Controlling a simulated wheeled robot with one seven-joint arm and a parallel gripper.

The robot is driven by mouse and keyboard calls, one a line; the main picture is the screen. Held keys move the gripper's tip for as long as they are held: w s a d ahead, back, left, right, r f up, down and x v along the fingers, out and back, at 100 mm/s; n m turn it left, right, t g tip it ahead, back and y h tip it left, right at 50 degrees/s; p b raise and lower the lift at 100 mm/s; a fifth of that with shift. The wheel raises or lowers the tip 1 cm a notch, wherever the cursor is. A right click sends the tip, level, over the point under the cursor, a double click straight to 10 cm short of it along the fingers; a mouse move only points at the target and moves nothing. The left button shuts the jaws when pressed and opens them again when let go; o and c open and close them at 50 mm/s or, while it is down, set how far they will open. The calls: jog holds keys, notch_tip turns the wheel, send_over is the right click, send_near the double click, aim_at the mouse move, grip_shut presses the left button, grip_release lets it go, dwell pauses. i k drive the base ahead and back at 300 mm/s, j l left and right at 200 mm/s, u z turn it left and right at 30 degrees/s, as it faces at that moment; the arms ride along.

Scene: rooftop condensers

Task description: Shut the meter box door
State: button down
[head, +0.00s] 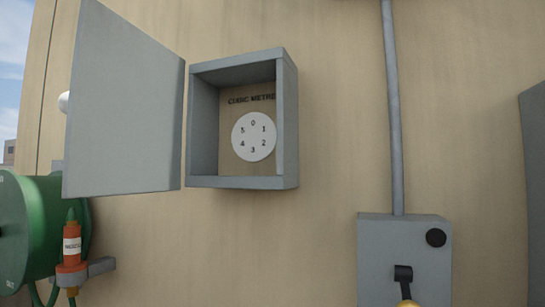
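The meter box (288,125) is a grey box fixed to the tan wall, in the upper middle of the head view. Its grey door (123,110) stands wide open, swung out to the left from the box's left side. A white round knob (63,102) shows partly at the door's far left edge. Inside the box is a white dial (254,136) with numbers, under dark lettering that is partly cut off by the box's right wall. My gripper is not in view.
A green reel (38,225) and an orange bottle (72,244) in a bracket are below the door at left. A grey switch box (404,250) with a lever is at lower right, under a vertical conduit (392,105). A grey panel edge (533,190) is at far right.

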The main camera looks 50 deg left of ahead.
aim_at(123, 104)
jog(key=u, duration=1.7)
